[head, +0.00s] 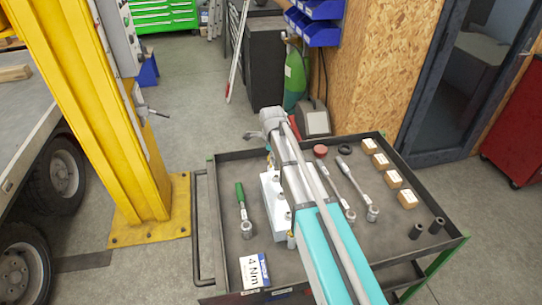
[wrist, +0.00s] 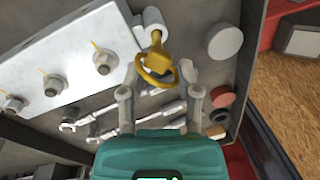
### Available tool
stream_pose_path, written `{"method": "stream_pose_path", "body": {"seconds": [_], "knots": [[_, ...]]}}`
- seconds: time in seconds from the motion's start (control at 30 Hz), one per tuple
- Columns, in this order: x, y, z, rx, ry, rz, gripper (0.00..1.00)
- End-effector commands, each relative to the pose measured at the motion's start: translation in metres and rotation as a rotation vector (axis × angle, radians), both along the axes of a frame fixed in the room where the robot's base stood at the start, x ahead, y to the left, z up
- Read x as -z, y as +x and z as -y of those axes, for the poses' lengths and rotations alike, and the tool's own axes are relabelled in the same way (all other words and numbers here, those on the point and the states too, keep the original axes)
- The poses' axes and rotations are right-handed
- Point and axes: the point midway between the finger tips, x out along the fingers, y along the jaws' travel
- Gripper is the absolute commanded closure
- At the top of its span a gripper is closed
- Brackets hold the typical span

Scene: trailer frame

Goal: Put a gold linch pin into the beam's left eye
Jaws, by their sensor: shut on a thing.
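A gold linch pin (wrist: 155,50) with a block-like head and a ring shows between the two fingers of my gripper (wrist: 160,93) in the wrist view. The gripper is shut on it. The pin's far end is close to a pale cylinder (wrist: 154,21) at the beam's edge; I cannot tell if it is in a hole. The pale beam (wrist: 80,28) lies at upper left, with several nutted studs carrying thin gold pieces. In the head view the beam (head: 272,197) lies on the cart, partly hidden by my arm, and the pin cannot be made out.
A yellow post (head: 110,130) stands left of the cart.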

Motion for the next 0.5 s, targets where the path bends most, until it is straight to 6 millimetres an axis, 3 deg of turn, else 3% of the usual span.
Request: {"method": "stream_pose_path", "body": {"seconds": [0.5], "knots": [[0.014,0.0,-0.001,-0.001,0.0,0.0,1.0]]}}
